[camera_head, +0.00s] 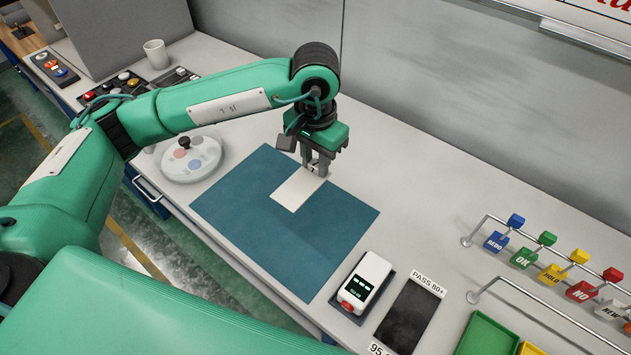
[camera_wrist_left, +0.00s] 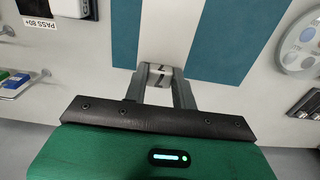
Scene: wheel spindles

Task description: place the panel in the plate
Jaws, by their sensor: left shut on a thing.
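A flat white rectangular panel (camera_head: 295,190) shows over the blue mat (camera_head: 240,205) in the head view. My left gripper (camera_head: 317,170) is shut on the panel's far end. In the left wrist view the panel (camera_wrist_left: 171,32) runs up from between the fingertips (camera_wrist_left: 160,78) across the mat. I cannot tell whether the panel touches the mat or is held just above it. A round white plate-like piece (camera_head: 203,153) with coloured spots and a black knob stands left of the mat; I cannot tell whether it is the task's plate. My right gripper is not in view.
A white device with a green display (camera_head: 365,282) and a black pad (camera_head: 407,318) sit right of the mat. Rails with coloured tags (camera_head: 523,258) and a green tray (camera_head: 487,336) are farther right. A white cup (camera_head: 156,54) and button boxes stand at the back left.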

